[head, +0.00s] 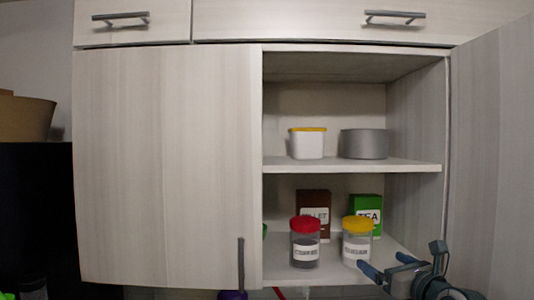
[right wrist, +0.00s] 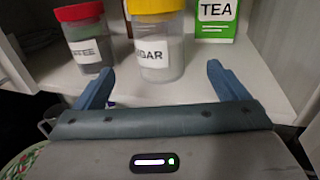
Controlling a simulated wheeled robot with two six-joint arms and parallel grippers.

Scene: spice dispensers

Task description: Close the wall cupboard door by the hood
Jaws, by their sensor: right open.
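The wall cupboard (head: 352,165) stands with its right-hand side open. Its open door (head: 492,150) swings out at the right edge of the head view, and I cannot see its handle. The left-hand door (head: 165,165) is shut, with a grey bar handle (head: 241,262) at its lower right. My right gripper (head: 385,264) is open and empty at the lower front of the opening, near the yellow-lidded sugar jar (head: 357,241). In the right wrist view its fingers (right wrist: 160,72) point toward that jar, apart from it. My left gripper is not in view.
A red-lidded jar (head: 305,243), a brown box (head: 314,208) and a green tea box (head: 366,210) stand on the cupboard floor. The upper shelf (head: 345,165) holds a yellow-lidded white tub (head: 307,143) and a grey pot (head: 364,144). Drawers run above.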

